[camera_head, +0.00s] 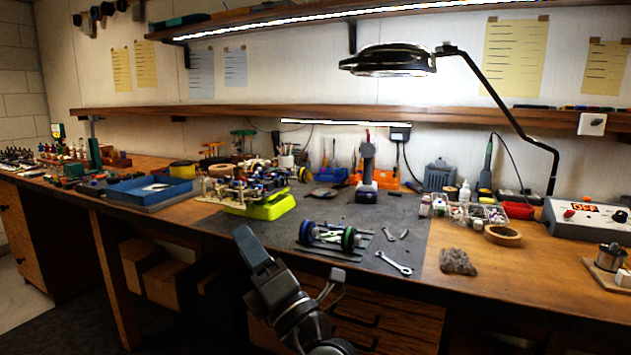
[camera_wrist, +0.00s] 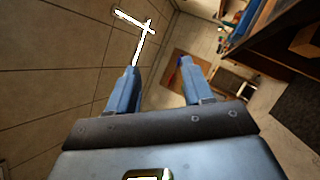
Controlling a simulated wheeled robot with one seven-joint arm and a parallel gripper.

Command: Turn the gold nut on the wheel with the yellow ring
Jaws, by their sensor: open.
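A small RC car chassis (camera_head: 250,186) sits on a bright yellow-green stand (camera_head: 262,206) on the dark bench mat. A dark wheel with a yellow ring (camera_head: 305,174) shows at the chassis's right far end. The gold nut is too small to make out. My gripper (camera_head: 246,240) is raised in front of the bench edge, below the stand and apart from it. In the wrist view my gripper (camera_wrist: 159,68) has its two blue fingers spread, with nothing between them. The wrist view shows floor and cabinets, not the car.
A wrench (camera_head: 394,263) lies nearby. A blue tray (camera_head: 150,190) is to the left. A lamp (camera_head: 390,60) overhangs the bench. Some mat is bare right of the rack.

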